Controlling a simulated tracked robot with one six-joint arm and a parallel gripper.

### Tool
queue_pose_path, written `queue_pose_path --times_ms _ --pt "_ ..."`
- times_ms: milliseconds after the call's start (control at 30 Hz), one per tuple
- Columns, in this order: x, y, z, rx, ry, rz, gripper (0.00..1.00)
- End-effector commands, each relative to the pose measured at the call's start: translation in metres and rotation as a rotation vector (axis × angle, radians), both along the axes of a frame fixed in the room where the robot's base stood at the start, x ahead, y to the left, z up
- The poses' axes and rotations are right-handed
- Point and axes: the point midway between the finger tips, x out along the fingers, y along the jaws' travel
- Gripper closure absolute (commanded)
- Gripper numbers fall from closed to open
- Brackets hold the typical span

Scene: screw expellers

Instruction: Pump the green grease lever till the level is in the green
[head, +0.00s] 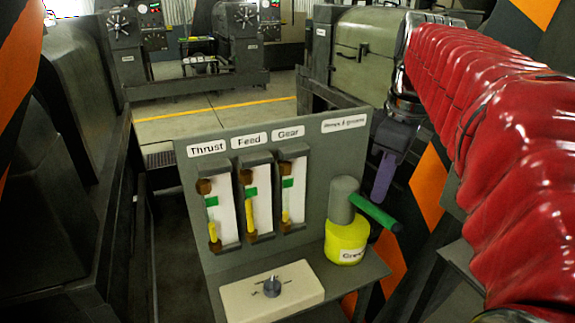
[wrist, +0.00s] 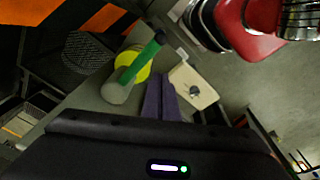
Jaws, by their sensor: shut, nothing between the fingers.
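The grease pump has a yellow base (head: 346,240), a grey cylinder (head: 343,199) and a green lever (head: 368,211) with a dark tip, slanting down to the right. The lever also shows in the wrist view (wrist: 138,64). Three gauges, Thrust (head: 226,214), Feed (head: 261,200) and Gear (head: 294,192), each have a green band. The fingers also show in the wrist view (wrist: 160,82).
A cream box with a grey knob (head: 272,287) sits on the shelf left of the pump. The grey panel (head: 315,170) stands behind the pump. Orange-and-black striped posts (head: 430,184) stand at the right. Machines fill the background.

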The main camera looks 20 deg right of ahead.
Motion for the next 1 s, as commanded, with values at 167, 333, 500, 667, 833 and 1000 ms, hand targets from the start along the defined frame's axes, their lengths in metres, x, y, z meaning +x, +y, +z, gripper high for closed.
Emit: queue_pose_path --times_ms 167,333,500,667,833,1000 --pt "-0.004 -0.033 0.015 0.022 0.034 0.087 1.00" --pt "-0.006 -0.046 0.021 0.034 0.044 0.134 1.00" --pt "-0.007 -0.047 0.022 0.037 0.046 0.141 1.00" --pt "-0.007 -0.047 0.022 0.036 0.046 0.140 1.00" --pt "-0.006 -0.046 0.019 0.036 0.046 0.139 1.00" --pt "-0.006 -0.045 0.007 0.037 0.046 0.140 1.00"
